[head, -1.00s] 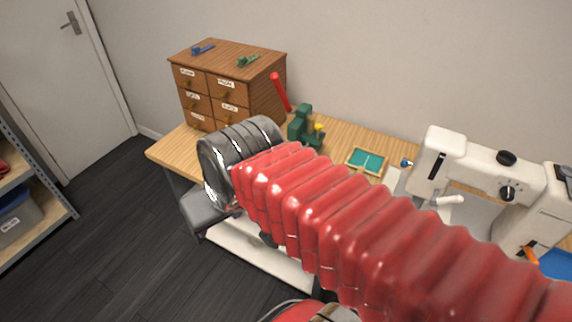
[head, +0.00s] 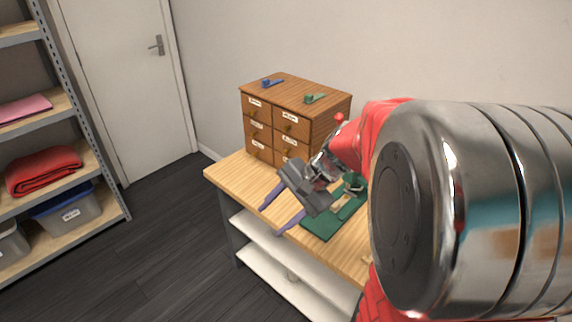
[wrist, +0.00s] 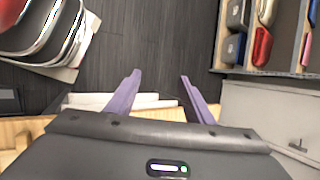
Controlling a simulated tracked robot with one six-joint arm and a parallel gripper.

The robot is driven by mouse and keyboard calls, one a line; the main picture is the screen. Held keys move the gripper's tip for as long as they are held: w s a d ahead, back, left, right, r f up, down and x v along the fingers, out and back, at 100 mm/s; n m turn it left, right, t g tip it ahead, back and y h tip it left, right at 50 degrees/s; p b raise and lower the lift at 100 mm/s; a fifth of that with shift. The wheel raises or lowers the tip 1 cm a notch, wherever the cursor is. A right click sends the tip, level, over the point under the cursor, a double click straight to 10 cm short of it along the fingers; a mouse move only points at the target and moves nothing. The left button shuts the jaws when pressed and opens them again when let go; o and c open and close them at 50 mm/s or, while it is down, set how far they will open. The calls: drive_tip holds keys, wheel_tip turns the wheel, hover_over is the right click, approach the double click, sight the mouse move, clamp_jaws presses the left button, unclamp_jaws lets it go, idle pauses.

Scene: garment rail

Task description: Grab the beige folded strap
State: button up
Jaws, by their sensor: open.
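I cannot clearly make out the beige folded strap. In the head view a small beige patch (head: 343,201) shows on the green base (head: 322,222) on the wooden bench, but I cannot tell whether it is the strap. My gripper (head: 275,217) is open, its two purple fingers apart and empty, above the bench's front edge and left of the green base. In the wrist view my gripper (wrist: 159,76) has only dark floor between its fingers. My arm hides the right part of the bench.
A wooden drawer cabinet (head: 274,108) stands at the back of the bench (head: 232,172), with a blue clip (head: 272,83) and a green clip (head: 314,98) on top. A shelf with a red folded cloth (head: 43,170) and bins stands left. Dark floor (head: 165,230) between is clear.

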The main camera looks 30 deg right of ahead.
drive_tip(key=w+d+f+m+t+y, duration=0.1)
drive_tip(key=w+d+f+m, duration=0.1)
drive_tip(key=d+m, duration=0.15)
drive_tip(key=w+d+f+m+t, duration=0.1)
drive_tip(key=w+d+f+m, duration=0.1)
drive_tip(key=d, duration=0.3)
drive_tip(key=m+t+h, duration=0.2)
drive_tip(key=m+t, duration=0.5)
drive_tip(key=m, duration=0.6)
approach(338, 205)
drive_tip(key=shift+x, duration=1)
drive_tip(key=shift+d, duration=0.15)
drive_tip(key=shift+f, duration=0.1)
drive_tip(key=shift+w+f, duration=0.2)
drive_tip(key=shift+w, duration=0.35)
drive_tip(key=shift+a, duration=0.25)
drive_tip(key=shift+x, duration=3.15)
